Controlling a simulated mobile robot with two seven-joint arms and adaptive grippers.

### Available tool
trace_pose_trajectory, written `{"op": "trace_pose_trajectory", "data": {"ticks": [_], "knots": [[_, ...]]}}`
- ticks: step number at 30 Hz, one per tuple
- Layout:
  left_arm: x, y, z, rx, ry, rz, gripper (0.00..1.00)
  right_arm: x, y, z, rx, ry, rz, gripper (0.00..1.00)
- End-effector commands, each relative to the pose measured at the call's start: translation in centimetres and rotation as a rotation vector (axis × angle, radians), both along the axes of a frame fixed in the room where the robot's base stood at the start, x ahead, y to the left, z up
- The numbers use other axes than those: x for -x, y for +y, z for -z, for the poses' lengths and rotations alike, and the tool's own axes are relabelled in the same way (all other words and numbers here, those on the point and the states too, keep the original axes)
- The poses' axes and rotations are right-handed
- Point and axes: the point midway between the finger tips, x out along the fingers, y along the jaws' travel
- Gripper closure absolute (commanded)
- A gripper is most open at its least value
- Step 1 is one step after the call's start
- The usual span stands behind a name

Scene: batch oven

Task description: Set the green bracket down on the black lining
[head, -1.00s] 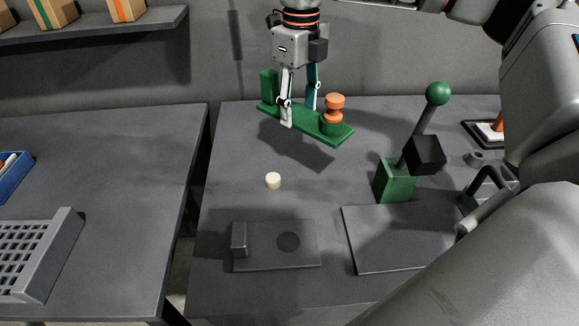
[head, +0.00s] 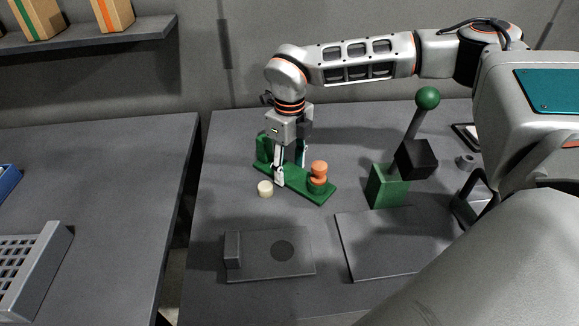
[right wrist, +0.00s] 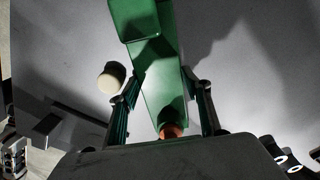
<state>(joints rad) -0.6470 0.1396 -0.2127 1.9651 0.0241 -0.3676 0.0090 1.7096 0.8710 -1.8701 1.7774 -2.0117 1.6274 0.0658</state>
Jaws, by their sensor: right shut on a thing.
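The green bracket (head: 308,185) is a long flat plate with an upright green block at its left end and an orange knob (head: 319,174) at its right end. My right gripper (head: 290,178) is shut across the middle of its plate; the right wrist view shows a finger on each side of the bracket (right wrist: 162,85). The bracket is low over the table behind the front plates; I cannot tell whether it touches. A flat dark square sheet (head: 385,246), probably the black lining, lies at the front right with nothing on it. My left gripper is not in view.
A cream cylinder (head: 265,188) stands close beside the bracket. A grey plate with a raised block (head: 270,254) lies at the front. A green block with a ball-topped lever (head: 388,186) stands to the right. A grey perforated tray (head: 32,262) is on the left table.

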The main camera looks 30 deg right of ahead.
Motion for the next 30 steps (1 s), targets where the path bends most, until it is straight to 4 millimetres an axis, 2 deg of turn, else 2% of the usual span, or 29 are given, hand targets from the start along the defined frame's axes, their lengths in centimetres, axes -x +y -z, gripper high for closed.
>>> {"op": "trace_pose_trajectory", "data": {"ticks": [11,12,13,23,26,30], "knots": [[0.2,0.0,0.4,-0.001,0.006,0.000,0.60,-0.1,0.0,0.4,-0.001,-0.003,0.000,0.83],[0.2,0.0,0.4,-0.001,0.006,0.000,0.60,0.0,0.0,0.5,0.000,-0.001,0.000,0.49],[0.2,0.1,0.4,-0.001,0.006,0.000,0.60,0.0,0.0,0.5,-0.001,-0.002,0.000,0.45],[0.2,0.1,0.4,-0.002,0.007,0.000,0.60,0.0,0.0,0.3,-0.001,-0.002,0.000,0.45],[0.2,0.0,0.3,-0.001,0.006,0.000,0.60,-0.1,0.0,-0.3,-0.001,-0.003,0.000,0.45],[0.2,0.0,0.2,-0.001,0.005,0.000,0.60,-0.1,0.0,-2.4,-0.002,-0.006,0.000,0.45]]}}
